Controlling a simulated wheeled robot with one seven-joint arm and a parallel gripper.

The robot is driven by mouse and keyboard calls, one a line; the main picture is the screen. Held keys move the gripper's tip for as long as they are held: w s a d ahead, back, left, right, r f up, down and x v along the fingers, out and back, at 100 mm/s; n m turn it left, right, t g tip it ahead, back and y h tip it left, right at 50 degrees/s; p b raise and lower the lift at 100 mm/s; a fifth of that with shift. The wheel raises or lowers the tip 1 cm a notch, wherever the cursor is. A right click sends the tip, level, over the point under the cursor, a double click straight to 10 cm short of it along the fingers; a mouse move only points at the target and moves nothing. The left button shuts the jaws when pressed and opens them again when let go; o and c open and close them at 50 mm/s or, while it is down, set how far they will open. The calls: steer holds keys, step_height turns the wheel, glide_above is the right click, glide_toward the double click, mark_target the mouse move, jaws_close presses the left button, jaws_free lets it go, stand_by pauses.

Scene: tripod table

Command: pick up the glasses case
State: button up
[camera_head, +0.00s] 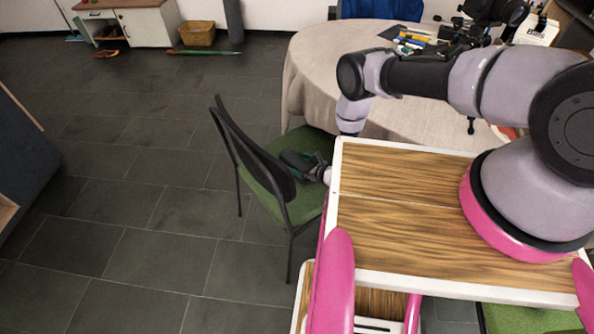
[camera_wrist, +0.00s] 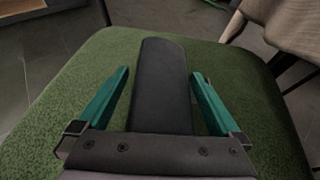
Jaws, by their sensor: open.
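A black, elongated case with a rounded far end, which looks like the glasses case (camera_wrist: 161,88), lies on the green chair seat (camera_wrist: 235,75) in the wrist view. My gripper (camera_wrist: 160,74) is open, with one green finger on each side of the case and a visible gap on both sides. The case's near end is hidden behind the gripper body. In the head view, my gripper (camera_head: 302,164) is low over the green seat of the black-framed chair (camera_head: 262,181). I cannot make out the case separately there.
The chair's backrest (camera_head: 250,150) stands left of my gripper. A round table (camera_head: 305,80) with a beige cloth stands behind, holding pens, a black tripod and other items. Its cloth edge (camera_wrist: 285,30) is at the upper right of the wrist view. Open tiled floor lies left.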

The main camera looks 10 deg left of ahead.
steer(key=shift+a+f, duration=0.2)
steer(key=shift+a, duration=0.2)
steer(key=shift+s+f, duration=0.1)
steer(key=shift+s, duration=0.1)
steer(key=c, duration=1.3)
steer(key=shift+o, duration=0.2)
